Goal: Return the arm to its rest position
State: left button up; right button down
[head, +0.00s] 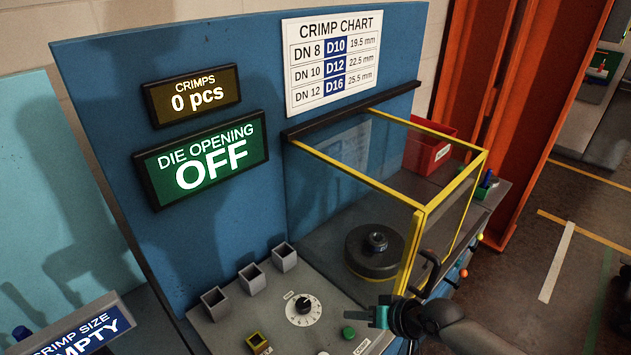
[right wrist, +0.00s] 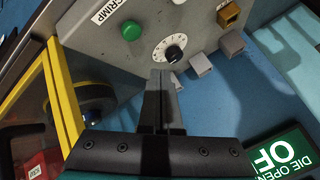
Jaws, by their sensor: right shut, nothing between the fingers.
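My right gripper (head: 381,314) is at the lower right of the head view, its arm coming in from the lower right corner. It is over the front of the grey control panel (head: 335,300), near the green button (head: 348,332). In the right wrist view its two dark fingers (right wrist: 163,88) are together with nothing between them. They point toward the black dial knob (right wrist: 174,54) and the green button (right wrist: 131,31); I cannot tell the exact gap to the panel. My left gripper is in neither view.
A yellow-framed clear guard (head: 421,228) stands beside my right gripper, around a dark round die (head: 374,252). Three grey empty holders (head: 251,278) line the panel's back. A red bin (head: 428,150) is behind the guard. Open floor (head: 555,245) lies to the right.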

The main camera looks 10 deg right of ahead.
jog(key=s+a+r+n+g, duration=0.25)
jog(key=s+a, duration=0.45)
jog(key=s, duration=0.4)
jog(key=s+d+r+h, duration=0.4)
jog(key=s+d+h, duration=0.2)
jog(key=s+d, duration=0.45)
notch_tip(320, 180, down, 35)
jog(key=s+g+b, duration=0.2)
jog(key=s+b, duration=0.1)
jog(key=b, duration=0.9)
pick_arm(q)
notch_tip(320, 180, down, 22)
jog(key=b, duration=0.9)
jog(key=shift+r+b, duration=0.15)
jog(key=shift+b, duration=0.2)
pick_arm(e)
jog(key=s+d+f, duration=0.1)
jog(key=s+f, duration=0.6)
jog(key=f, duration=0.4)
jog(key=s+d+f+g, duration=0.1)
jog(key=s+f, duration=0.6)
jog(key=f, duration=0.4)
jog(key=shift+s+f, duration=0.3)
